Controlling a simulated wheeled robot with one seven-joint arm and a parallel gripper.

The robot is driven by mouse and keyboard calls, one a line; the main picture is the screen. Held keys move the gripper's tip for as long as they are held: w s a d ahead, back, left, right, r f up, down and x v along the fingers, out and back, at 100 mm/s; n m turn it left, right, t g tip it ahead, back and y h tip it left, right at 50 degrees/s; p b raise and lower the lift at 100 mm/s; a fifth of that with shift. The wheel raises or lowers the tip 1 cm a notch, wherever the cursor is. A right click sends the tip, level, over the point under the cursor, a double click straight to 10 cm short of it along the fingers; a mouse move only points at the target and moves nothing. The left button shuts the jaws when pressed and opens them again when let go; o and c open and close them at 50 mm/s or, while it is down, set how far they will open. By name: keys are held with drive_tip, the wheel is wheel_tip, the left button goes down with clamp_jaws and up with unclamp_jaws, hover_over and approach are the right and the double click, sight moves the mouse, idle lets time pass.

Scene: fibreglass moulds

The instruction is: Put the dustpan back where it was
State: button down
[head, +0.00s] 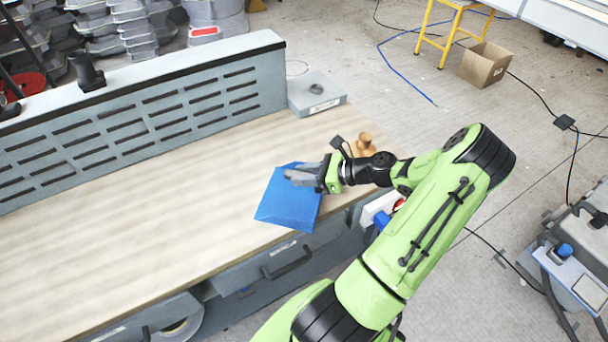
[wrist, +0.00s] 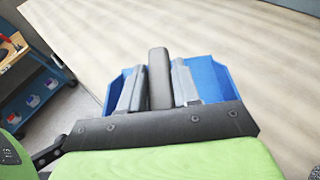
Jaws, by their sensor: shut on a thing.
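The blue dustpan (head: 289,208) is at the right part of the wooden workbench (head: 130,235), near its front edge. My gripper (head: 300,176) comes from the right and is shut on the dustpan's dark handle (wrist: 159,78). In the wrist view the handle stands between the two grey fingers, and the blue pan (wrist: 208,80) shows on both sides behind them. I cannot tell whether the pan touches the bench top or is just above it.
A grey box (head: 316,93) stands at the bench's far right end. A wooden turned piece (head: 363,145) stands just behind my wrist. A slotted grey panel (head: 150,120) runs along the bench's back. The bench top to the left is clear. A cardboard box (head: 485,64) is on the floor.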

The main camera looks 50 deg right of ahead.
drive_tip(key=c, duration=0.8)
unclamp_jaws()
